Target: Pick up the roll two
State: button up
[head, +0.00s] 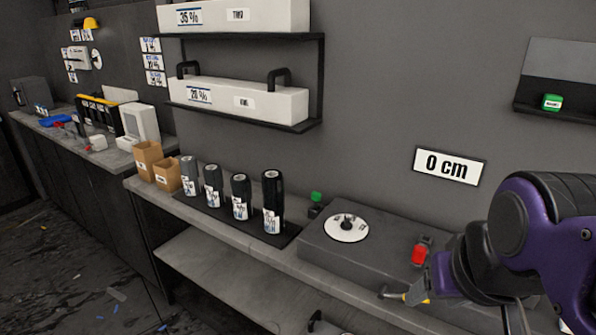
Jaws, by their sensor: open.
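Several dark cylindrical rolls with white-and-blue labels stand upright in a row on a black mat (215,214) on the bench. From left to right they are a grey roll (190,174), a second roll (213,187), a third roll (240,196) and the tallest, blackest roll (272,200). Their label text is too small to read, so I cannot tell which is roll two. My gripper (428,284), at the end of my purple and black arm, is at the lower right, well to the right of the rolls. It is open; its fingers are hard to make out.
Cardboard boxes (147,160) stand left of the rolls. A grey block (360,262) with a white disc (347,228) and red object (420,252) lies between rolls and arm. A wall shelf (300,125) with a long white box (240,99) overhangs behind the rolls.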

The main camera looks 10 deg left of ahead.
aim_at(273, 191)
jog(key=j+u, duration=0.1)
jog(key=u, duration=0.2)
jog(key=k+j+u, duration=0.1)
jog(key=u, duration=0.2)
jog(key=i+j+z, duration=0.3)
jog(key=i+j, duration=0.15)
jog(key=j, duration=0.15)
jog(key=i+j+z, duration=0.2)
jog(key=j, duration=0.15)
jog(key=i+j+z, duration=0.15)
jog(key=j, duration=0.2)
jog(key=i+j+z, duration=0.15)
jog(key=j, duration=0.25)
